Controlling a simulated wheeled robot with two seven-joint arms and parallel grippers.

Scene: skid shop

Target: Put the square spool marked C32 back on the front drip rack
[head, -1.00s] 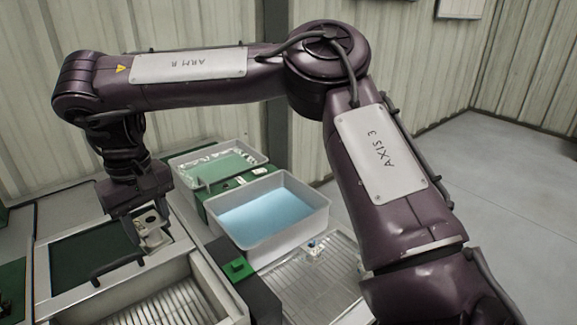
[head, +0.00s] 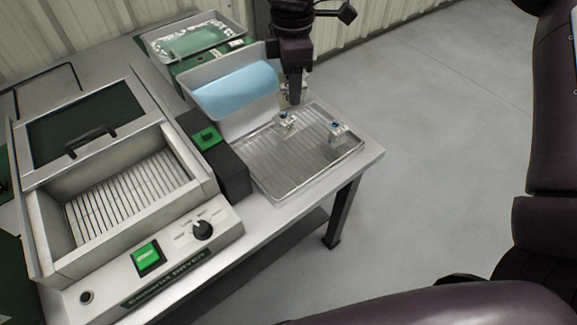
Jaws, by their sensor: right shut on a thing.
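My right gripper (head: 293,92) points down at the back edge of the drip rack, beside the blue bath. It is shut on a small pale piece, taken to be the square spool, mostly hidden by the fingers; no C32 mark is legible. The drip rack (head: 262,165) is a ribbed metal tray on the right end of the bench. Two small pale spools with blue bits stand on it: one near the back middle (head: 287,121), one near the right edge (head: 338,131). My left gripper is out of view.
A white tub of blue liquid (head: 206,72) stands behind the rack. A dryer (head: 190,260) with a slatted well fills the left. A black box with a green top (head: 206,137) borders the rack. The rack's front and left are bare.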

